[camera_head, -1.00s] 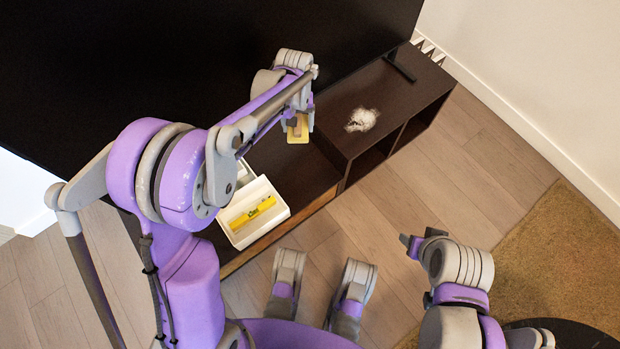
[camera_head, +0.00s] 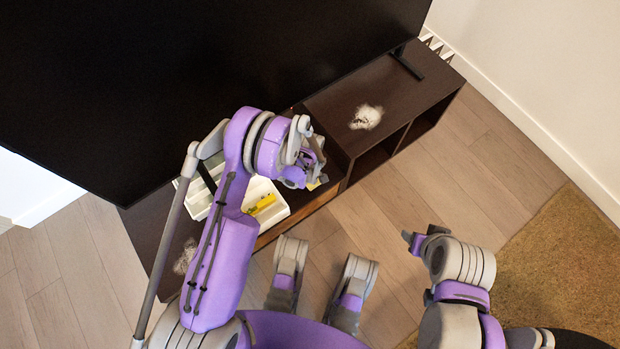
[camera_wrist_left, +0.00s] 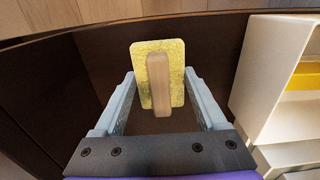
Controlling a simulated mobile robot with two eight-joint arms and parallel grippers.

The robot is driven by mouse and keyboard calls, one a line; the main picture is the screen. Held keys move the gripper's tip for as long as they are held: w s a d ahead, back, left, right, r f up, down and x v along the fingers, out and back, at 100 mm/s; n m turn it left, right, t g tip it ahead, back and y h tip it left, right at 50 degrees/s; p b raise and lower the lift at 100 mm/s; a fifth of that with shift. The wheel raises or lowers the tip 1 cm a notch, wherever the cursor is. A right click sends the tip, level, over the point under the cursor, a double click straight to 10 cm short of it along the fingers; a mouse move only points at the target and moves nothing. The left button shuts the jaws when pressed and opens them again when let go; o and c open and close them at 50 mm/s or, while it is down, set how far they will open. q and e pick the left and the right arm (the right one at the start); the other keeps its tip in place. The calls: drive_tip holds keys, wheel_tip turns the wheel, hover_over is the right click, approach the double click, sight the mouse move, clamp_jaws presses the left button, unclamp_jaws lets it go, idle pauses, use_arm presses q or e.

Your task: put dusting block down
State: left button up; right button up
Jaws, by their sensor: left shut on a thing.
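The dusting block (camera_wrist_left: 175,55) is a yellow pad with a pale wooden handle. In the left wrist view it sits between the two fingers of my left gripper (camera_wrist_left: 160,98), which is shut on it. The dark wood of the low cabinet (camera_wrist_left: 220,50) lies below and around it; I cannot tell whether they touch. In the head view my left gripper (camera_head: 314,172) is over the cabinet's lower middle section (camera_head: 327,150), right of the white tray (camera_head: 283,211). Only a yellow sliver of the block (camera_head: 317,184) shows there. My right gripper (camera_head: 412,241) is over the floor, its jaws unclear.
The tray holds a yellow item (camera_head: 262,205). Pale dusty patches lie on the cabinet's raised right top (camera_head: 366,117) and its left part (camera_head: 186,257). A large black screen (camera_head: 180,80) stands behind. Open wooden floor (camera_head: 420,190) lies in front, with a brown rug (camera_head: 560,265) at right.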

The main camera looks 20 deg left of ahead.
use_arm(q)
drive_tip(key=shift+f+b, duration=0.45)
drive_tip(key=shift+f, duration=1.35)
drive_tip(key=o, duration=1.5)
drive_tip(key=shift+f, duration=0.1)
drive_tip(key=shift+o, duration=0.2)
